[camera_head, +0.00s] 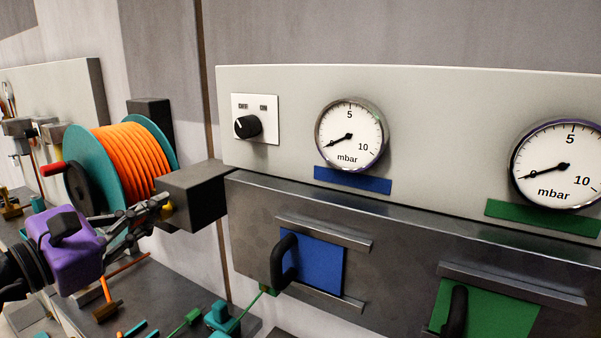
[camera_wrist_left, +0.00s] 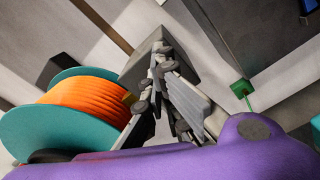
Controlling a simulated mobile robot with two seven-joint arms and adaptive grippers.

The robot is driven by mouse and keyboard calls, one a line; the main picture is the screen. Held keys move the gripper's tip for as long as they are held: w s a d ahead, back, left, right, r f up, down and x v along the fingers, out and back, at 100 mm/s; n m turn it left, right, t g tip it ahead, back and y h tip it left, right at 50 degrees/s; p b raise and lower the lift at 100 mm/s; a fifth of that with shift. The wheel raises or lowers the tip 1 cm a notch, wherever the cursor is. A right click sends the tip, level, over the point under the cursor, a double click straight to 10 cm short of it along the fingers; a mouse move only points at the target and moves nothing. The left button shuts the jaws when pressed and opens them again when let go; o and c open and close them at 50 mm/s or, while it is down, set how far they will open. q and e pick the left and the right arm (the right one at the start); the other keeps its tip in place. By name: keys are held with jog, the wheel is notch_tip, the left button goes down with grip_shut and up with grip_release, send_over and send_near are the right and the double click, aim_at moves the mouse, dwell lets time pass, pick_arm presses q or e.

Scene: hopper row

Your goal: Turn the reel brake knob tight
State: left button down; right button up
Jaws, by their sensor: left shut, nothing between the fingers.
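The cable reel (camera_head: 132,160) has teal flanges and orange cable, and stands at the left in the head view. It also shows in the wrist view (camera_wrist_left: 85,102). A dark block (camera_head: 203,193) sits at its right side, with a small yellow knob (camera_head: 167,210) low on its near face. My left gripper (camera_head: 160,202), on its purple wrist, is shut and empty, its tips beside the knob. Whether they touch it I cannot tell. In the left wrist view the closed fingers (camera_wrist_left: 160,55) point at the dark block (camera_wrist_left: 165,70) and cover most of the knob area. My right gripper is out of view.
A panel with a black rotary switch (camera_head: 247,126) and two mbar gauges (camera_head: 351,135) stands to the right. Below are blue (camera_head: 315,265) and green (camera_head: 490,310) slides with black handles. A red-handled crank (camera_head: 53,169) projects left of the reel. Small green and teal parts lie on the bench.

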pick_arm(q)
jog(key=shift+d, duration=0.1)
jog(key=shift+s, duration=0.1)
jog(key=v, duration=0.5)
jog(key=shift+s+a+r, duration=0.2)
jog(key=shift+s, duration=0.15)
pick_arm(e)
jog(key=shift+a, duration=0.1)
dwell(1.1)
